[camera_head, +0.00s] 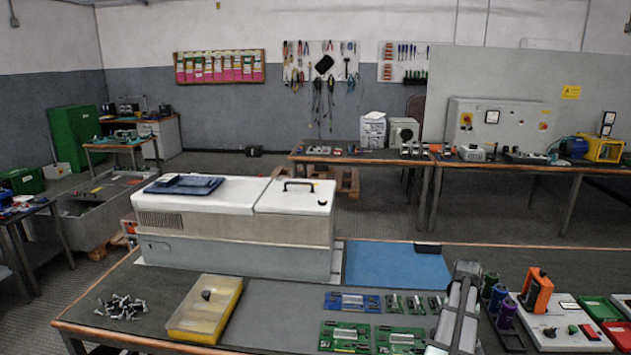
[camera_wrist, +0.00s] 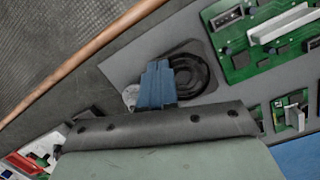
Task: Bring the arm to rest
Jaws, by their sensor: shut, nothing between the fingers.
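My arm (camera_head: 462,308) rises at the lower right of the head view, over the table between the green circuit boards and the coloured cylinders. My gripper (camera_wrist: 155,82) shows in the wrist view as blue-grey fingers closed together, with nothing between them. Its tips are over or beside a round black part (camera_wrist: 190,72) on a grey panel; the gap to it cannot be told. My gripper's fingertips cannot be made out in the head view.
Green boards (camera_head: 345,337) lie left of my arm; one also shows in the wrist view (camera_wrist: 235,60). A yellow bin (camera_head: 192,318), loose screws (camera_head: 122,308) and a white machine (camera_head: 235,245) are farther left.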

